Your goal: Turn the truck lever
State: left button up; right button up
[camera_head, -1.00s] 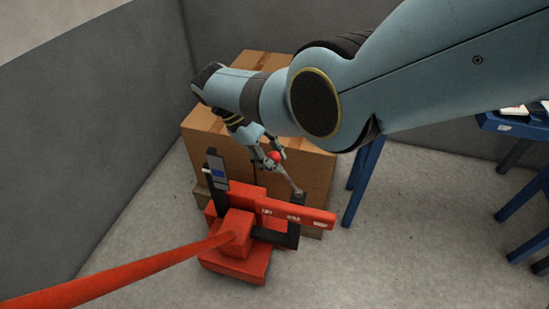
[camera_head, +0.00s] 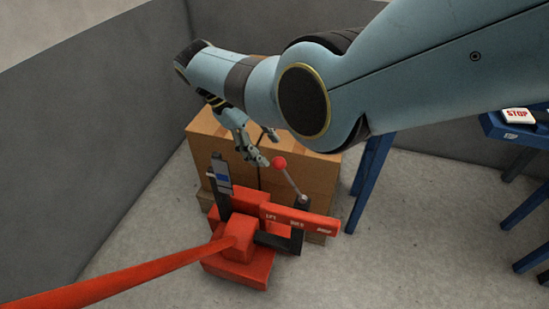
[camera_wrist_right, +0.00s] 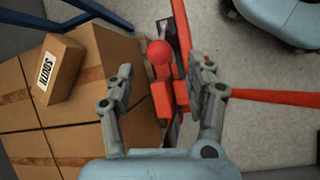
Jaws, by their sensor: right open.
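The red pallet truck (camera_head: 238,262) stands on the floor with its long red handle (camera_head: 130,272) reaching to the lower left. Its lever, a thin grey rod with a red ball (camera_head: 279,162), leans up and left from a dark pivot (camera_head: 302,202) beside a red labelled plate (camera_head: 300,219). My right gripper (camera_head: 265,148) is open and empty, just up and left of the ball, apart from it. In the right wrist view, the ball (camera_wrist_right: 160,52) shows between and beyond the spread fingers (camera_wrist_right: 162,72). My left gripper is not in view.
Cardboard boxes (camera_head: 304,171) stand behind the truck; a smaller labelled box (camera_wrist_right: 60,70) lies on them in the wrist view. A blue table (camera_head: 520,130) with a STOP sign stands at right. Grey walls close off the left and back. Floor right of the truck is clear.

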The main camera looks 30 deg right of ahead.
jog(key=v, duration=0.6)
dwell(0.3)
